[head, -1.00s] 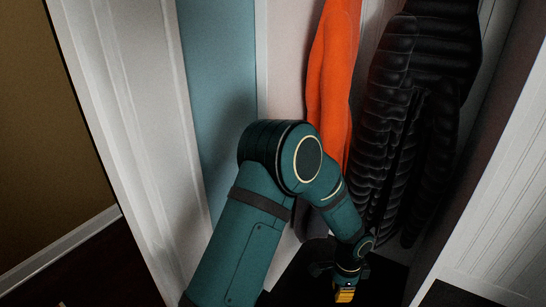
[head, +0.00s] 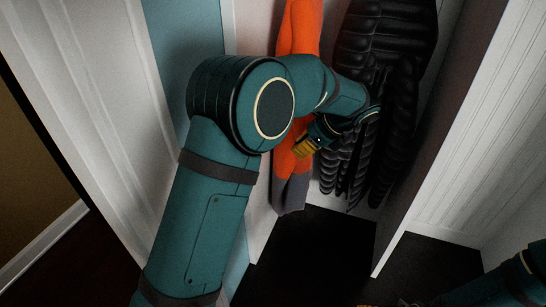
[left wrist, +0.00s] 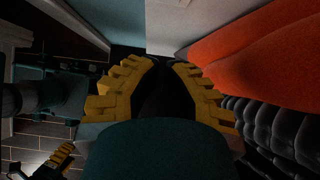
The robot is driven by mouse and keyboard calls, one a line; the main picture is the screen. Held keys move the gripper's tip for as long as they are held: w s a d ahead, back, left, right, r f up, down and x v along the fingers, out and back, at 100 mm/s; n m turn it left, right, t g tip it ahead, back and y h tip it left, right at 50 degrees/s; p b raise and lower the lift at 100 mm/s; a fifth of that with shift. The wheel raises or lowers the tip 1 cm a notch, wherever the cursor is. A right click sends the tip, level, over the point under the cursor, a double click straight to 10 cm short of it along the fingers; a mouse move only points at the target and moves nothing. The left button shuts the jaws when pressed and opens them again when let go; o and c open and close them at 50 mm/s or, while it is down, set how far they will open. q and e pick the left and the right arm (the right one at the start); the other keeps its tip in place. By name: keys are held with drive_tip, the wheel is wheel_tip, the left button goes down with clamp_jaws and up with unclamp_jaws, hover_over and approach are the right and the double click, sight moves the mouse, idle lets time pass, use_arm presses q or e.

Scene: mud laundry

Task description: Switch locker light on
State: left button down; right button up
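No light or light switch can be made out in either view; the locker interior is dim. My left gripper (head: 304,147) is inside the open locker, in front of the orange garment and left of the black jacket. In the left wrist view its yellow fingers (left wrist: 165,64) have a narrow gap between their tips and nothing between them. My right arm (head: 500,287) enters at the lower right. My right gripper (left wrist: 60,158) shows small at the lower left of the left wrist view, too unclear to tell its opening.
An orange garment (head: 298,30) and a black padded jacket (head: 385,50) hang in the locker. The orange one also shows in the left wrist view (left wrist: 265,50). White panels (head: 85,90) and (head: 465,130) stand at both sides. The dark floor (head: 320,250) below looks clear.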

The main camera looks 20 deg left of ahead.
use_arm(q)
drive_tip(key=a+r+x, duration=0.1)
drive_tip(key=a+x, duration=0.1)
drive_tip(key=x, duration=1)
drive_tip(key=shift+a, duration=0.35)
drive_tip(key=shift+s+a+r, duration=0.1)
drive_tip(key=shift+s, duration=0.05)
drive_tip(key=shift+a, duration=0.35)
drive_tip(key=shift+p, duration=0.3)
